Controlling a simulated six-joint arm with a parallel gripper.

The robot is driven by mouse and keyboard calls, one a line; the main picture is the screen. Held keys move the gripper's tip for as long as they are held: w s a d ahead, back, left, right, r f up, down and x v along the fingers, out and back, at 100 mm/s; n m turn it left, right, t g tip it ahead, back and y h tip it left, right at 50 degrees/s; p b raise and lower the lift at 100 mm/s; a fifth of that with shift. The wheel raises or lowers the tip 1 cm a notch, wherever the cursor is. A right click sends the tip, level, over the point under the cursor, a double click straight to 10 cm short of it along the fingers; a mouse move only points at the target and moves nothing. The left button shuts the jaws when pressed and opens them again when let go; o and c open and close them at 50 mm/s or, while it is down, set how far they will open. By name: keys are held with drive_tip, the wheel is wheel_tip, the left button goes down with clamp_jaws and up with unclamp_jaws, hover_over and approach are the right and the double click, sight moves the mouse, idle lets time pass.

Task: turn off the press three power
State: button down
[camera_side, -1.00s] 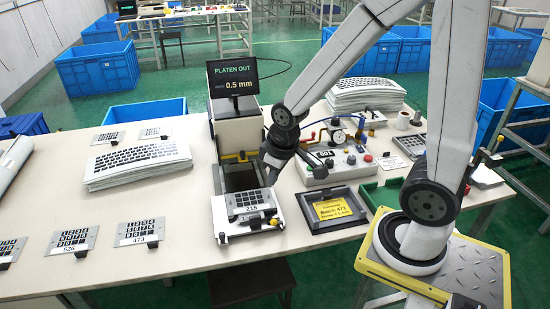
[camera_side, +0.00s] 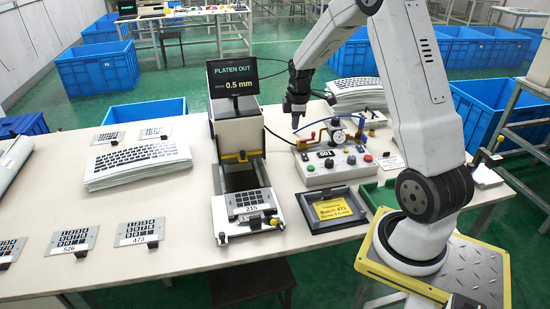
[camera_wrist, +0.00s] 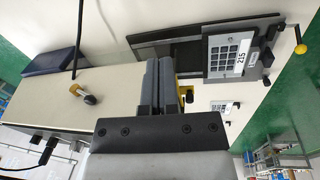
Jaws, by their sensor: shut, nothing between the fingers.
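The press (camera_side: 236,130) is a cream housing with a dark screen (camera_side: 232,80) on top reading "PLATEN OUT" and "0.5 mm". Its platen is out at the front, holding a keypad plate labelled 215 (camera_side: 250,200), which also shows in the wrist view (camera_wrist: 232,50). A light control box (camera_side: 330,173) with a small display, knobs and coloured buttons stands right of the press. I cannot tell which control is the press power. My gripper (camera_side: 295,126) is shut and empty, pointing down above the box's back left. It also shows in the wrist view (camera_wrist: 160,62).
A black tray with a yellow batch card (camera_side: 332,209) lies in front. Keyboard sheets (camera_side: 138,163) and plates 526 (camera_side: 72,240) and 473 (camera_side: 144,233) lie left. Bare table lies between them and the press.

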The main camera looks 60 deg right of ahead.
drive_tip(key=n, duration=0.1)
hover_over(304, 155)
drive_tip(key=s+a, duration=0.1)
drive_tip(key=shift+s+a+f, duration=0.15)
drive_tip(key=shift+a+f, duration=0.05)
drive_tip(key=shift+f, duration=0.25)
drive_tip(key=shift+f, duration=0.1)
drive_tip(key=shift+w+d+f, duration=0.2)
drive_tip(key=shift+f, duration=2.1)
drive_tip(key=shift+w+d+f, duration=0.15)
drive_tip(key=shift+w+f, duration=0.05)
drive_tip(key=shift+f, duration=2.05)
drive_tip(key=shift+w+d+f, duration=0.2)
drive_tip(key=shift+f, duration=2.1)
